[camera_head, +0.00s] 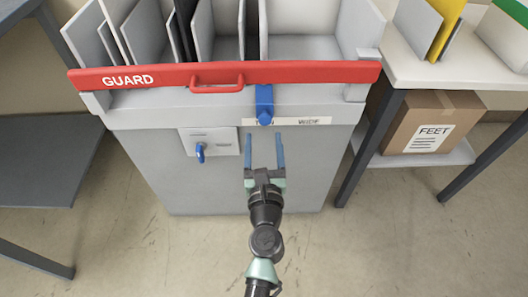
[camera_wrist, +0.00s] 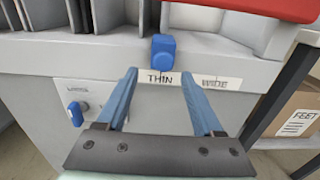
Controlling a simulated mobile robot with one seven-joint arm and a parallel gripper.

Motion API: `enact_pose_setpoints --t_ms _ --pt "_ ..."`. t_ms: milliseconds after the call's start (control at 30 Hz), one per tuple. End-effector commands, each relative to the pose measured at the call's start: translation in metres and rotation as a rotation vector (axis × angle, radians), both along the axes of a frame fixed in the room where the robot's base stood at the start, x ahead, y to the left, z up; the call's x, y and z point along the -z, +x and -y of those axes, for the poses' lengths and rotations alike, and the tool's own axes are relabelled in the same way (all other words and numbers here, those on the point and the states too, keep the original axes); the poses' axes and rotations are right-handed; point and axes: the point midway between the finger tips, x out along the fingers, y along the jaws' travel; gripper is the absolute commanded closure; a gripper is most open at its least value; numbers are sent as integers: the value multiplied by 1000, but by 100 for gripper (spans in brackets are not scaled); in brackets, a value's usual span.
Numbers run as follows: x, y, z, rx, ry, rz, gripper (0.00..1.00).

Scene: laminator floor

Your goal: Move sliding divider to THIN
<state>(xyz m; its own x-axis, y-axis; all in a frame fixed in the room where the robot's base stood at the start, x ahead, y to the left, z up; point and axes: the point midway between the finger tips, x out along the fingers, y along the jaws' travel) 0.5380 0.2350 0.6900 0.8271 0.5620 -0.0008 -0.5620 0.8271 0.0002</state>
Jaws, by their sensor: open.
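The sliding divider's blue handle (camera_head: 264,104) sticks out of the front of the grey machine, below the red guard bar. In the wrist view the blue handle (camera_wrist: 162,49) stands right above the word THIN on the white label strip (camera_wrist: 195,81); WIDE is to its right. In the head view the handle partly covers THIN on the label strip (camera_head: 295,121). My gripper (camera_head: 264,137) is open and empty, just below and in front of the handle. In the wrist view the handle shows beyond and between my gripper's fingertips (camera_wrist: 159,74), apart from them.
A red GUARD bar (camera_head: 220,75) with a handle spans the machine above the slider. A small panel with a blue knob (camera_head: 200,152) is to the left. A side table (camera_head: 425,70) with a FEET box (camera_head: 430,122) stands right, a grey table (camera_head: 45,160) left.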

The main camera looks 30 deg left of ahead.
Motion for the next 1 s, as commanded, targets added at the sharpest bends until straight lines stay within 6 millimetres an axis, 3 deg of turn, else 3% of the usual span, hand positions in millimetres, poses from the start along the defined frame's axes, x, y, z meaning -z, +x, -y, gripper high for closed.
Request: enact_pose_setpoints --t_ms 200,400,1000 --pt "1 -31 21 0 0 -2 31" --pt "0 -45 29 -2 -1 -1 31" --pt "0 -46 31 -2 0 0 31"
